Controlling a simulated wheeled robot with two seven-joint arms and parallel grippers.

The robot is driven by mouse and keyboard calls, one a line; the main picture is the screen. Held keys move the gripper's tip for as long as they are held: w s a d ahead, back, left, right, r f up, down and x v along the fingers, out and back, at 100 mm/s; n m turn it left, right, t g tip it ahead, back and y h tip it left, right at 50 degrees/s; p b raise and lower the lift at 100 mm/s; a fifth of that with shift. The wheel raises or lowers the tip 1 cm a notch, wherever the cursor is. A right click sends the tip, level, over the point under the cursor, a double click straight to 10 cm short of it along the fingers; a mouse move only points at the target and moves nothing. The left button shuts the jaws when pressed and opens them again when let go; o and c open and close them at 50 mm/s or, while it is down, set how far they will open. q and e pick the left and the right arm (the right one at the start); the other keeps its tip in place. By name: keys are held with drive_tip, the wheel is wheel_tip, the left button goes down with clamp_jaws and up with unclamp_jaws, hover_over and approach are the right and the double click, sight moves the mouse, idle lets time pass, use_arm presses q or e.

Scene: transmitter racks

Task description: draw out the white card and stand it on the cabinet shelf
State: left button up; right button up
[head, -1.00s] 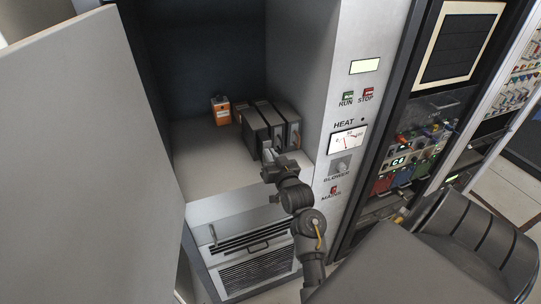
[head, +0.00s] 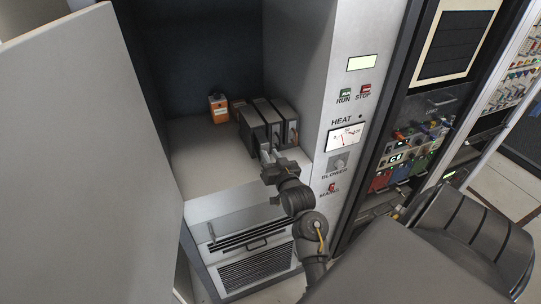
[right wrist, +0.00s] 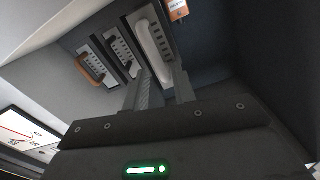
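Three dark card modules stand side by side on the cabinet shelf (head: 205,165). The white card (right wrist: 153,45), the one with the white handle, is the right one of the three in the right wrist view; in the head view it is the left module (head: 251,130). My right gripper (head: 268,153) is just in front of it. In the right wrist view my right gripper (right wrist: 163,80) is open, its fingertips on either side of the handle's lower end. Whether they touch it I cannot tell. My left gripper is out of view.
The neighbouring cards have a dark handle (right wrist: 121,52) and a brown handle (right wrist: 90,69). An orange box (head: 219,109) stands further back on the shelf. The shelf's left and front are clear. The open door (head: 85,150) bounds the left, the control panel (head: 340,140) the right.

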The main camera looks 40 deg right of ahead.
drive_tip(key=shift+o, duration=0.6)
drive_tip(key=shift+r, duration=0.15)
wheel_tip(320, 180, up, 10)
drive_tip(key=shift+f, duration=0.2)
